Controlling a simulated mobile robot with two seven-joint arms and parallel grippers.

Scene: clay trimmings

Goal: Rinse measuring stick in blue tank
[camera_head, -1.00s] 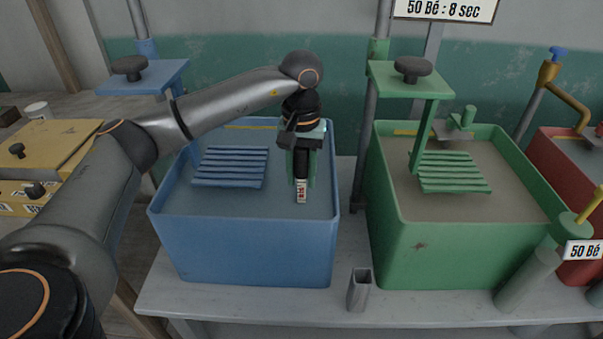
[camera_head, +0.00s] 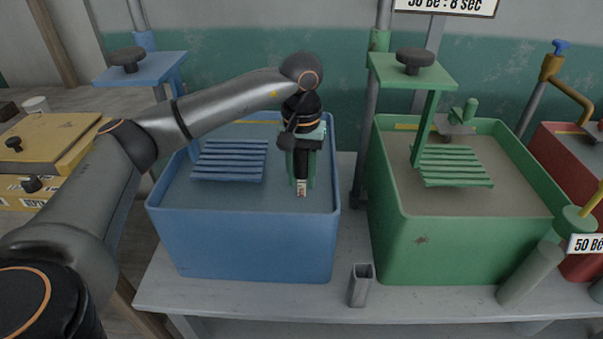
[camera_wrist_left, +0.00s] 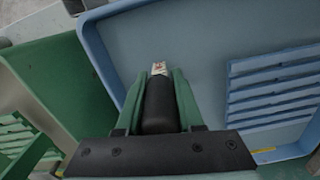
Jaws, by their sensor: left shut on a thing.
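The blue tank (camera_head: 245,245) stands at the middle left of the bench, filled with grey-blue liquid. My left gripper (camera_head: 301,172) is over the right part of this tank, pointing down, its green fingers shut on the measuring stick (camera_head: 301,188). In the left wrist view the black handle of the stick (camera_wrist_left: 160,105) lies between the two fingers. A short white end with red marks shows beyond it. The stick is upright, and its lower part seems to be in the liquid; how deep I cannot tell. My right gripper is out of view.
A slatted blue rack (camera_head: 230,160) sits in the tank left of the gripper. A green tank (camera_head: 470,245) stands to the right, with a red tank (camera_head: 585,160) beyond. A small grey holder (camera_head: 360,286) stands on the front of the bench.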

